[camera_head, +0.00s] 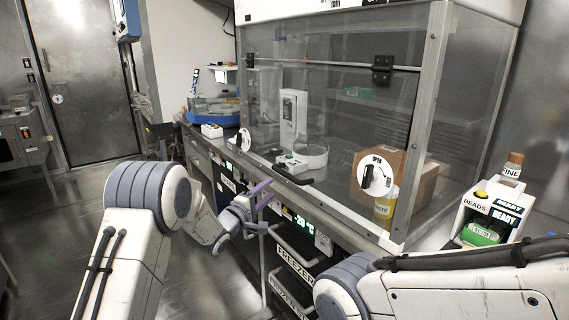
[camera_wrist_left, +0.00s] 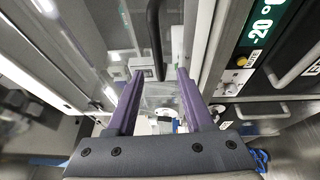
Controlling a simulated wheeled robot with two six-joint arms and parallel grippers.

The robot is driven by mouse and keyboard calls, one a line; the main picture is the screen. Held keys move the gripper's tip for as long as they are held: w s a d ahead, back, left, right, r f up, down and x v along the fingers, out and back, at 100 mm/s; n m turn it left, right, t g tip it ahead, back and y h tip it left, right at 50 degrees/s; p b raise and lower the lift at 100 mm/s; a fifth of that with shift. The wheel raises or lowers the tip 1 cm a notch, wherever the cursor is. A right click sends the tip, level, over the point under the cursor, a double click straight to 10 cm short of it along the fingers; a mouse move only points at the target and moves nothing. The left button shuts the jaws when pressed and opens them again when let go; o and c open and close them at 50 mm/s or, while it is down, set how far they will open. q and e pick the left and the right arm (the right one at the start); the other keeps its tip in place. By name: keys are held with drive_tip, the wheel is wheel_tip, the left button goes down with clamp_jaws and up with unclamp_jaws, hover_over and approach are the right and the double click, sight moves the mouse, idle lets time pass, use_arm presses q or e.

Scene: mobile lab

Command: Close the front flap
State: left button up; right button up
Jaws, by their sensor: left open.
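The front flap (camera_head: 330,120) is the clear pane on the front of the cabinet, with dark hinges along a bar near its top. It hangs down over the opening; I cannot tell whether its lower edge touches the frame. Its black handle (camera_head: 293,176) sticks out at the bottom edge. My left gripper (camera_head: 266,206), with purple fingers, is open and empty, below and left of the handle. In the left wrist view the dark handle (camera_wrist_left: 155,40) shows beyond and between the spread fingertips (camera_wrist_left: 160,75). My right gripper is out of view.
Round knobs stand at the right (camera_head: 376,179) and left (camera_head: 243,140) of the flap; the right one is marked OPEN. A bead dispenser (camera_head: 490,215) stands right of the cabinet. Freezer drawers (camera_head: 294,255) with handles lie below the bench. Open floor lies to the left.

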sight(285, 175)
use_arm(q)
drive_tip(key=x, duration=1)
drive_tip(key=shift+w+d+r, duration=0.1)
drive_tip(key=shift+w+r, duration=0.05)
drive_tip(key=shift+w, duration=0.05)
clamp_jaws()
idle(1.2)
